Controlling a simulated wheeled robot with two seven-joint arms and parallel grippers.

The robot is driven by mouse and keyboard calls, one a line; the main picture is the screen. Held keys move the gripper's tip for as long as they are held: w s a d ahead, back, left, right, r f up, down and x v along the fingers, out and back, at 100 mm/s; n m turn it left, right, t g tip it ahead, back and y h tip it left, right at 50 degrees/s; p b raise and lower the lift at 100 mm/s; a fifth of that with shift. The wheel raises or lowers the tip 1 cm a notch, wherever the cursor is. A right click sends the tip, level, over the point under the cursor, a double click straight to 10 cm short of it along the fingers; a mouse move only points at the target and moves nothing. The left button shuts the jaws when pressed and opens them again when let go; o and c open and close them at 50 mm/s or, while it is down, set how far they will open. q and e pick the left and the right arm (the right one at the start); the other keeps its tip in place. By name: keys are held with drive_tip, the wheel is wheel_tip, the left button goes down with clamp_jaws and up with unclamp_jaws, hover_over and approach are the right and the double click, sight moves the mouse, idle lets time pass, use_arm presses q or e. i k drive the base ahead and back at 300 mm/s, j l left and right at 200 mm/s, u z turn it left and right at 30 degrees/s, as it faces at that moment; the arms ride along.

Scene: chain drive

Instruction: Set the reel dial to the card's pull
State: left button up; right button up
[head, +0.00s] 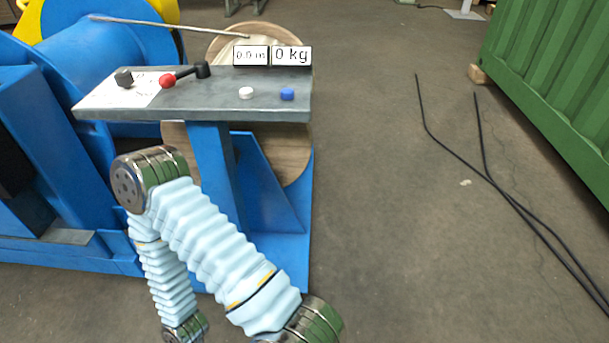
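A grey panel (215,102) stands on a blue post. At its left end lies a pale sheet (108,99) with a dark knob (124,78) on it; it may be the reel dial. Any marks on the sheet are too small to read. A black lever (186,74) with a red ball end (167,81) lies just right of the knob. Two displays read "0.0 m" (251,56) and "0 kg" (291,56). No separate card can be told. Neither gripper is in view; one of my arms, in a light blue sleeve, bends below the panel.
A white button (246,92) and a blue button (287,94) sit on the panel's right half. A wooden reel (293,152) is behind it, with a blue machine (75,150) at left. Black cables (500,190) lie on open floor beside a green container (560,80).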

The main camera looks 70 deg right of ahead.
sight(124, 79)
drive_tip(key=l+z, duration=0.15)
drive_tip(key=z, duration=1.7)
